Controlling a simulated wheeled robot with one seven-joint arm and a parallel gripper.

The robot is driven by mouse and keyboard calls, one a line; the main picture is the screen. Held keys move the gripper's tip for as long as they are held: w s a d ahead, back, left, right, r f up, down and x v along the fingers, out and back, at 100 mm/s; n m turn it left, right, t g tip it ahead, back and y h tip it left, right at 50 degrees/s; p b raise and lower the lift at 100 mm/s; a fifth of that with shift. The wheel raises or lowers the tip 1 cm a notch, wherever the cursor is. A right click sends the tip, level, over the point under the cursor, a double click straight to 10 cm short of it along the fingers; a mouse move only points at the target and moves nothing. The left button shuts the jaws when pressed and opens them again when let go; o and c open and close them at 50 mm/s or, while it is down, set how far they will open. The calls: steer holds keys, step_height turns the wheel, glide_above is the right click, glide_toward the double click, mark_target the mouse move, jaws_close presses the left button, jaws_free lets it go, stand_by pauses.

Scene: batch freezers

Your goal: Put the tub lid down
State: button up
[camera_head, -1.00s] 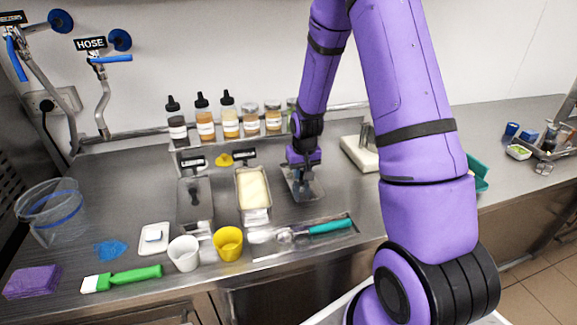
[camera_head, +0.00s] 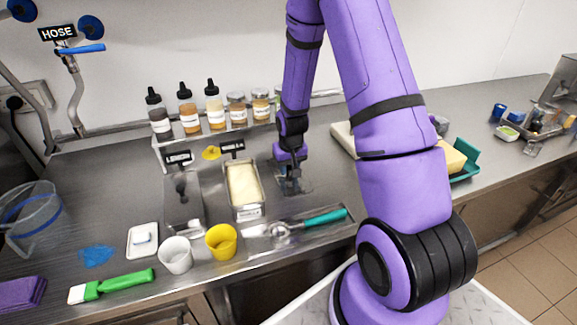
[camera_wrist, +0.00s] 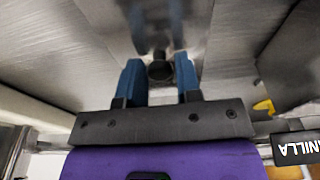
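The tub lid (camera_head: 304,187) is a flat, greyish see-through plate that appears to lie on the steel counter, right of the vanilla tub (camera_head: 246,212). The vanilla tub is uncovered and shows pale ice cream. My gripper (camera_head: 290,182) points down over the lid. In the wrist view my gripper (camera_wrist: 158,75) has its blue fingers apart, one on each side of the lid's dark round knob (camera_wrist: 160,71). Narrow gaps show between knob and fingers. The lid's plate (camera_wrist: 150,25) stretches away beyond the knob, partly hidden by the gripper.
A dark-topped tub (camera_head: 183,205) stands left of the vanilla tub. A teal-handled scoop (camera_head: 322,217) lies on a tray in front of the lid. A bottle shelf (camera_head: 215,135) stands behind. A white block (camera_head: 344,139) is at the right, partly behind my arm.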

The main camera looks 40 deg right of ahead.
steer(key=shift+o, duration=1.1)
step_height(320, 180, up, 13)
steer(key=s, duration=0.2)
step_height(320, 180, up, 16)
steer(key=n+t, duration=0.1)
steer(key=t, duration=0.1)
glide_above(291, 178)
steer(key=s+a, duration=0.7)
steer(key=s, duration=0.1)
steer(key=s+a+r+n, duration=0.1)
steer(key=s+r, duration=0.3)
steer(key=s, duration=0.4)
steer(key=s+a+r+n+t, duration=0.1)
steer(key=s+a+r, duration=0.3)
steer(key=s, duration=0.4)
steer(key=shift+s+a+r, duration=0.2)
steer(key=shift+a+r, duration=0.05)
steer(key=shift+r, duration=0.2)
